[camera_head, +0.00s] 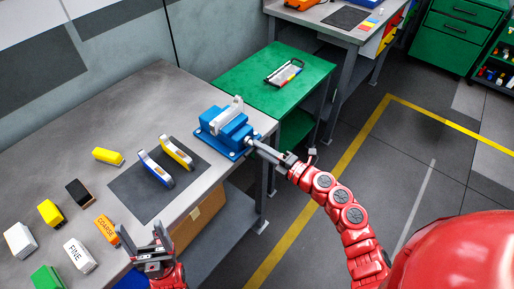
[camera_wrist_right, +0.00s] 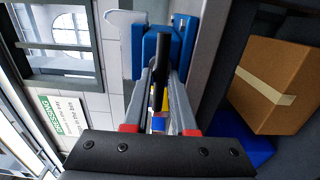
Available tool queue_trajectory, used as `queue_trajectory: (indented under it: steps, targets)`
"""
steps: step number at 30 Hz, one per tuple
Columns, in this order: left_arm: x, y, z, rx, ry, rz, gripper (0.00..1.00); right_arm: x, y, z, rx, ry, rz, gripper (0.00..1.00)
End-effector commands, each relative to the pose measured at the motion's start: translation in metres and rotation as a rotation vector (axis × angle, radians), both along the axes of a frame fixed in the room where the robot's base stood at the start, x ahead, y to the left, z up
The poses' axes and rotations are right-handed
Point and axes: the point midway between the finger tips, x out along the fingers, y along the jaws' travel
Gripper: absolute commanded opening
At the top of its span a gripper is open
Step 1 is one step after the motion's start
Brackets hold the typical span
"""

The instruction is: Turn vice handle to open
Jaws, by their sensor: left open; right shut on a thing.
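The blue vice (camera_head: 222,128) is fixed at the right end of the grey workbench, with a light grey piece on top. In the right wrist view the vice (camera_wrist_right: 139,45) is behind the fingers. My right gripper (camera_head: 260,149) reaches the vice's front end from the right. It is shut on the vice handle, a dark bar (camera_wrist_right: 162,62) standing between its fingers in the right wrist view. The handle is hard to make out in the head view. My left gripper (camera_head: 154,246) is open and empty at the bench's front edge, apart from the vice.
A green table (camera_head: 252,77) stands behind the vice. A cardboard box (camera_wrist_right: 272,85) is under the bench. Floor to the right is clear.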

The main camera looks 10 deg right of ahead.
Motion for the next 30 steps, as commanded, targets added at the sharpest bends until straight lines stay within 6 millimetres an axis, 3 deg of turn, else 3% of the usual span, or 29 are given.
queue_trajectory:
  steps: [26,30]
  targets:
    - [0.000,0.000,-0.056,0.000,0.002,0.000,0.73,0.000,-0.001,-0.004,-0.240,-0.187,-0.001,0.00]
    - [0.004,0.000,-0.072,-0.001,0.035,0.000,0.73,0.001,-0.001,-0.004,-0.277,-0.219,-0.003,0.00]
